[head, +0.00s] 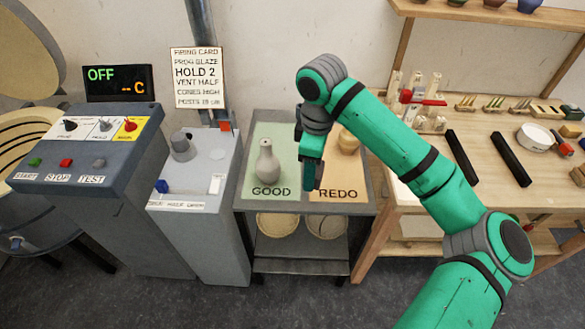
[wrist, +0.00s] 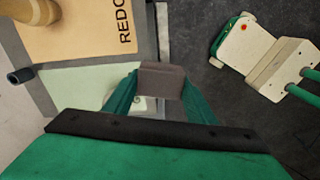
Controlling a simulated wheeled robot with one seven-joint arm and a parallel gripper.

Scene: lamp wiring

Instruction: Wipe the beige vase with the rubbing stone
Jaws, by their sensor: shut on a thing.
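A pale grey-beige vase (head: 267,165) with a narrow neck stands upright on the green GOOD panel (head: 289,134) in the head view. A tan piece (head: 348,143) stands on the REDO panel (head: 350,178), partly hidden by my arm; it also shows in the wrist view (wrist: 35,12). My gripper (head: 311,187) points down near the GOOD–REDO border, right of the pale vase and apart from it. In the wrist view my gripper (wrist: 160,85) is shut on a grey-brown block, the rubbing stone (wrist: 161,75). The stone cannot be made out in the head view.
A grey control box (head: 195,165) stands left of the stand, and a console with a display (head: 118,83) is farther left. A wooden workbench (head: 480,185) with tools and a white bowl (head: 533,136) is at the right. Two baskets sit below the panels.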

